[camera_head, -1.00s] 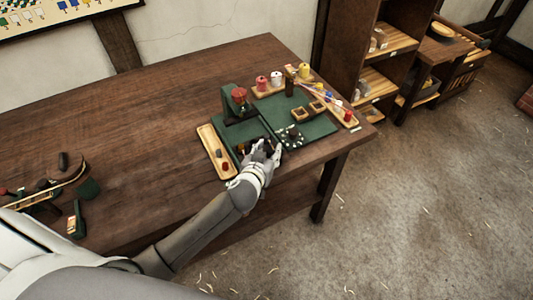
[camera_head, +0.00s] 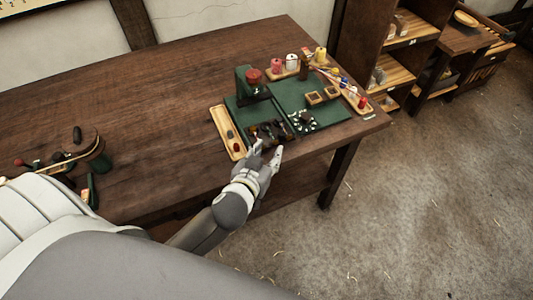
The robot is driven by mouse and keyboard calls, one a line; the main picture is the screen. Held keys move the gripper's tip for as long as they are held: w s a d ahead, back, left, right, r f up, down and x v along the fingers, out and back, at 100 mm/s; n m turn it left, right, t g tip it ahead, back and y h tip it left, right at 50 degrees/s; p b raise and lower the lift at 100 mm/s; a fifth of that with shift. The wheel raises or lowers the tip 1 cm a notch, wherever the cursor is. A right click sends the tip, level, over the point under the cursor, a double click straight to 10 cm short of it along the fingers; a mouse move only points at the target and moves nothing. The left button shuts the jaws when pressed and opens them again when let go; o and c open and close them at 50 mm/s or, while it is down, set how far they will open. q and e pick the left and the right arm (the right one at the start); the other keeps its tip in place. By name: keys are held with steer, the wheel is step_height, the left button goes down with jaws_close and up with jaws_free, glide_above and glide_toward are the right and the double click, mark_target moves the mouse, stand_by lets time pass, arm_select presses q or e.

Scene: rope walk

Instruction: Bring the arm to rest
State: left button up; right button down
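My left gripper (camera_head: 267,151) is at the front edge of the dark wooden table (camera_head: 130,110), just in front of the green work mat (camera_head: 330,116). Its two fingers are apart, with nothing seen between them. Dark small pieces (camera_head: 268,132) lie on the green board just beyond the fingertips. My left arm comes in from the lower left. My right gripper is not in view.
A wooden tray (camera_head: 222,127) with small pieces lies left of the mat. A green stand with a red top (camera_head: 252,76) and several spools (camera_head: 276,66) stand behind. Tools (camera_head: 58,163) lie at far left. Shelves (camera_head: 398,73) stand at right; floor in front is clear.

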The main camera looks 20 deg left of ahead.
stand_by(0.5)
arm_select(q)
steer(key=s+f+m+g+h, duration=0.1)
steer(key=s+f+m+g, duration=0.3)
steer(key=s, duration=0.6)
steer(key=s+f+n+g, duration=0.1)
steer(key=s+g, duration=0.5)
steer(key=s, duration=0.4)
step_height(320, 180, down, 28)
steer(key=s+r+g, duration=0.1)
steer(key=s, duration=0.1)
steer(key=s+a+f, duration=0.2)
steer(key=s+f, duration=0.5)
steer(key=s, duration=0.1)
steer(key=s+a+f+g, duration=0.1)
steer(key=s+f, duration=0.7)
steer(key=shift+s+a+f+g, duration=0.15)
steer(key=shift+a+f+g, duration=0.15)
steer(key=shift+a, duration=0.05)
